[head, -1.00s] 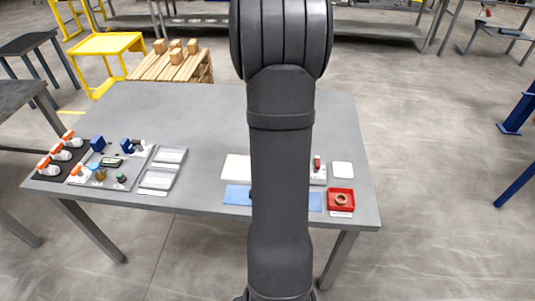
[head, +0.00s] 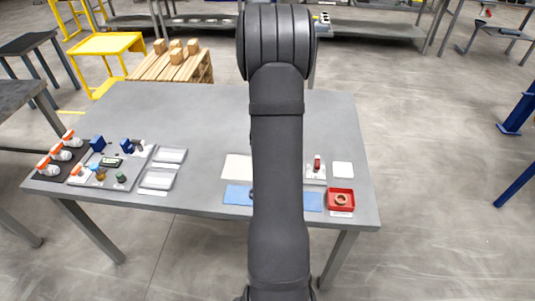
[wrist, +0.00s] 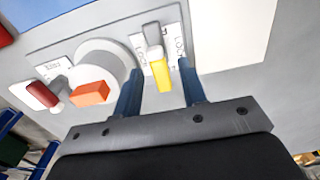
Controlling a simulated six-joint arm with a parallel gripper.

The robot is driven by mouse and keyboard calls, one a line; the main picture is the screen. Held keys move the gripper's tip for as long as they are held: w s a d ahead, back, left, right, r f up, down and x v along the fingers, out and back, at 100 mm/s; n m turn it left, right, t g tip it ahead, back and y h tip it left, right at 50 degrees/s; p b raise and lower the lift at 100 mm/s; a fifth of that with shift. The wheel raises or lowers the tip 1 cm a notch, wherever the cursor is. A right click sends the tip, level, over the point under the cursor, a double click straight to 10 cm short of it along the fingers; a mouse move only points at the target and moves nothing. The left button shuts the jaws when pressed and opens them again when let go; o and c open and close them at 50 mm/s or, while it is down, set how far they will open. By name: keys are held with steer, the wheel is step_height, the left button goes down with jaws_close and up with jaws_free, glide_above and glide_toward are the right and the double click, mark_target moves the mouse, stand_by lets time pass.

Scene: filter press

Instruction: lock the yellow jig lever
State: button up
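The yellow jig lever (wrist: 161,74) shows in the wrist view, mounted on a light plate (wrist: 140,45) with LOCK lettering beside it. A grey piece joins its upper end. My gripper (wrist: 160,67) is open, with one blue finger on each side of the yellow lever. There appears to be a gap between the lever and each finger. In the head view my arm hides the gripper and the yellow lever.
A red lever (wrist: 42,95) and a round grey part with an orange block (wrist: 90,92) lie left of the fingers. On the table (head: 225,115), a red tray (head: 340,208) stands at right and a parts tray (head: 131,178) at left. The table's middle is clear.

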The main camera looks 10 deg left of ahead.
jaws_close()
steer(key=shift+n, duration=0.3)
steer(key=n, duration=0.3)
steer(key=shift+n, duration=0.4)
steer(key=n, duration=0.4)
steer(key=shift+n, duration=0.3)
steer(key=n, duration=0.4)
steer(key=shift+n, duration=2.4)
